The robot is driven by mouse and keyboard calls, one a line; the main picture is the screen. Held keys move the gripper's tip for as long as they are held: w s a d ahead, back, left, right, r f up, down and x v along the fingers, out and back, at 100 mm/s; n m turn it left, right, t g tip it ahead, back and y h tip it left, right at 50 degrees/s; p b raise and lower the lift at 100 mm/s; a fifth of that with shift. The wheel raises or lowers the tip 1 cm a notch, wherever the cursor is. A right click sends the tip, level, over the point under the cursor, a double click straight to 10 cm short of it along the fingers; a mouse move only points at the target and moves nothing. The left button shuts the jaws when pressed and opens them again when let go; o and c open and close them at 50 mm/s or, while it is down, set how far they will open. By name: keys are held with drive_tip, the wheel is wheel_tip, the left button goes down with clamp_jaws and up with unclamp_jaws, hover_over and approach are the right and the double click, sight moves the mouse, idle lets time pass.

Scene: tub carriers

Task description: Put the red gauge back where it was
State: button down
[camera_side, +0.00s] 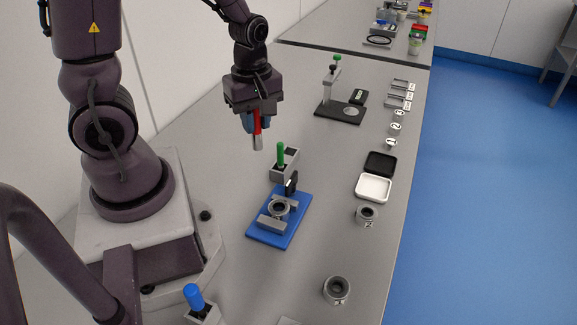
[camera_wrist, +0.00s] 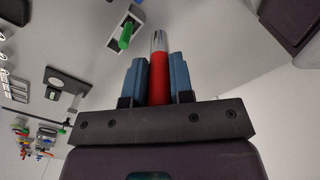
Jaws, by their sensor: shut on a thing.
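My gripper (camera_side: 257,122) is shut on the red gauge (camera_side: 258,138), which has a red handle and a silver lower end. It hangs pointing down in the air above the bench. In the wrist view the red gauge (camera_wrist: 159,68) sits between the two blue fingers, its silver end outward. A grey block (camera_side: 284,170) stands below and to the right of the gauge in the side view, with a green-handled gauge (camera_side: 281,153) upright in it. The same block (camera_wrist: 113,42) shows in the wrist view with the green gauge (camera_wrist: 125,37); a dark opening seems to lie beside the green one.
A blue fixture plate (camera_side: 264,235) with a grey ring stands in front of the block. A blue-handled gauge (camera_side: 194,295) stands near the front. Black (camera_side: 381,163) and white (camera_side: 373,188) trays, loose rings and a dark stand (camera_side: 340,111) lie right and behind.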

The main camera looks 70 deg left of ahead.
drive_tip(key=shift+m, duration=0.8)
drive_tip(key=shift+w+a+f, duration=1.15)
drive_tip(key=shift+w+f, duration=0.5)
drive_tip(key=shift+f, duration=0.35)
drive_tip(key=shift+w+a+f, duration=1.2)
drive_tip(key=shift+w+f, duration=0.45)
drive_tip(key=shift+f, duration=0.3)
drive_tip(key=shift+w+a+f, duration=1.15)
drive_tip(key=shift+w+f, duration=0.5)
drive_tip(key=shift+f, duration=0.35)
drive_tip(key=shift+f, duration=0.1)
drive_tip(key=c, duration=1)
unclamp_jaws()
drive_tip(key=shift+f, duration=0.1)
